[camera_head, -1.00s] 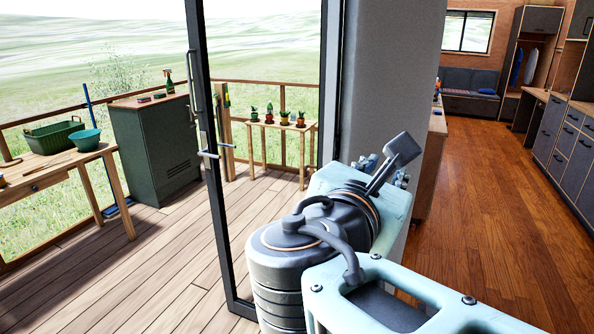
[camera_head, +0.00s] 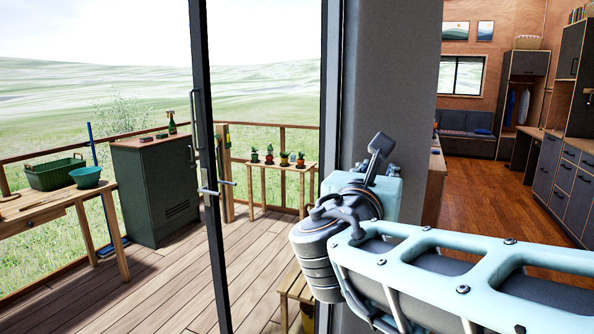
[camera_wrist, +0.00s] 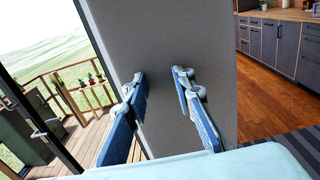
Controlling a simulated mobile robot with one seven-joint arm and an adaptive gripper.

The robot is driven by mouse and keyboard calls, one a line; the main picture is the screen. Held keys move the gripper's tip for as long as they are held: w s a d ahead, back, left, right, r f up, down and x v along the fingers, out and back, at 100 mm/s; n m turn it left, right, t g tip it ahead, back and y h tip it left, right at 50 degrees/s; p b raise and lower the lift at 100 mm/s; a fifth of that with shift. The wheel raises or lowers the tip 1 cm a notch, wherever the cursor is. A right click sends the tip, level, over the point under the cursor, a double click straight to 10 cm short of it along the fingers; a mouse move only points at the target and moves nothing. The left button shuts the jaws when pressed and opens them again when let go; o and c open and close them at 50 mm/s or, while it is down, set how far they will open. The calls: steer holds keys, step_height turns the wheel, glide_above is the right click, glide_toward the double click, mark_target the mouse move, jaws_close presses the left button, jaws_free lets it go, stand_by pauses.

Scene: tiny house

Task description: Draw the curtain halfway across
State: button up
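No hanging curtain with folds is clear in either view. A flat grey upright surface (camera_head: 390,85) stands beside the glass door in the head view. It also fills the middle of the wrist view (camera_wrist: 180,40); I cannot tell whether it is the curtain or a wall end. My gripper (camera_wrist: 160,80) is open in the wrist view, its two blue-padded fingers apart with nothing between them. The fingers point toward the grey surface; the remaining gap is unclear. In the head view my arm hides the lower part of that surface.
A dark-framed glass door (camera_head: 205,150) with handles stands at left. Beyond it, the deck holds a green cabinet (camera_head: 155,190), a plant stand (camera_head: 282,166) and a table (camera_head: 50,207). Wooden floor (camera_head: 480,190) runs clear at right toward a sofa (camera_head: 465,135), beside dark cabinets (camera_head: 570,180).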

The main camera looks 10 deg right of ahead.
steer(key=shift+w+d, duration=0.15)
steer(key=shift+w, duration=0.05)
steer(key=shift+c, duration=0.2)
jaws_close()
steer(key=shift+s, duration=0.15)
